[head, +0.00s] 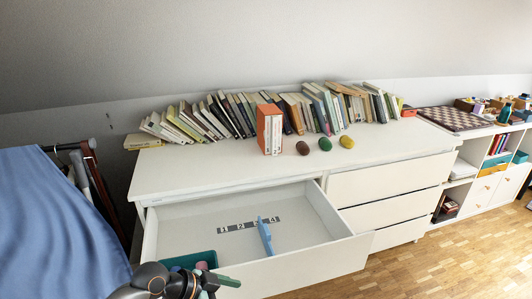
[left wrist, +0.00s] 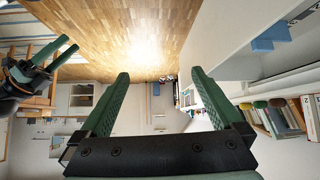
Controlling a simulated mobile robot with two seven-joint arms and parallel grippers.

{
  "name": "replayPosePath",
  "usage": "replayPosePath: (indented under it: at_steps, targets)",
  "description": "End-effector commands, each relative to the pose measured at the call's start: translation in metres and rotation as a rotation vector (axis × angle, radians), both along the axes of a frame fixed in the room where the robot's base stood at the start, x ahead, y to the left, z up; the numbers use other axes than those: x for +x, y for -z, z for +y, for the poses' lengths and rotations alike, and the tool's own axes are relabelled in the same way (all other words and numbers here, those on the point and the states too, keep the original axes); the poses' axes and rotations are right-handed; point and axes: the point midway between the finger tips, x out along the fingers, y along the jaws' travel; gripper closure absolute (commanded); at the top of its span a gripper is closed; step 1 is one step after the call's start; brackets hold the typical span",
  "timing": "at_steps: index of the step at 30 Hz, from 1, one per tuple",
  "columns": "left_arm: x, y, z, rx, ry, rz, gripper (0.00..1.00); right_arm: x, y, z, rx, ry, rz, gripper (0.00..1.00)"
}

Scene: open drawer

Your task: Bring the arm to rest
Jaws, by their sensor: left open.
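My left gripper (head: 222,284) is low in the head view, in front of the open drawer (head: 300,270) and near its left front corner. Its dark green fingers are spread with nothing between them in the left wrist view (left wrist: 160,85). A second green-fingered gripper, my right one (left wrist: 68,44), shows at the upper left of the left wrist view, with a gap between its fingers. The drawer holds a teal bin (head: 178,262), partly hidden by my arm, and an upright blue piece (head: 265,236) beside a strip numbered 1 to 4 (head: 248,225).
The white dresser (head: 200,171) carries a row of leaning books, an orange-cased book set (head: 269,130) and brown, green and yellow rounded objects. A blue cloth (head: 75,225) hangs at the left. Shelves with a chessboard (head: 455,119) stand at the right. Wooden floor (head: 450,260) is clear there.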

Motion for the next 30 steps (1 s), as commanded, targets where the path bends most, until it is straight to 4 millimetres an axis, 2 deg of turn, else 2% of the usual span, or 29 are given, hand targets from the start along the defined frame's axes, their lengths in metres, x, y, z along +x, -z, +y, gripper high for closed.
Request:
replayPosePath:
  at_steps: [1, 5, 9, 14, 18, 27, 30]
  targets:
    - [-0.01, 0.02, -0.005, -0.015, -0.03, 0.01, 0.0, 0.003, 0.006, 0.001, 0.001, -0.002, -0.007, 0.5]
    - [-0.029, 0.056, -0.013, -0.05, -0.144, 0.023, 0.0, 0.012, 0.008, 0.004, 0.007, -0.006, -0.029, 0.5]
    - [-0.055, 0.097, -0.012, -0.088, -0.309, 0.036, 0.0, 0.013, 0.02, 0.007, 0.01, -0.014, -0.025, 0.5]
    - [-0.088, 0.137, 0.004, -0.113, -0.515, 0.046, 0.0, 0.014, 0.032, 0.009, 0.01, -0.023, -0.023, 0.5]
    - [-0.115, 0.162, 0.026, -0.108, -0.672, 0.044, 0.0, 0.014, 0.04, 0.012, 0.012, -0.03, -0.023, 0.5]
    - [-0.171, 0.196, 0.074, -0.052, -0.906, 0.024, 0.0, 0.013, 0.053, 0.018, 0.019, -0.048, -0.021, 0.5]
    - [-0.169, 0.165, 0.078, -0.051, -0.912, 0.015, 0.0, 0.013, 0.019, 0.018, 0.017, -0.048, -0.021, 0.5]
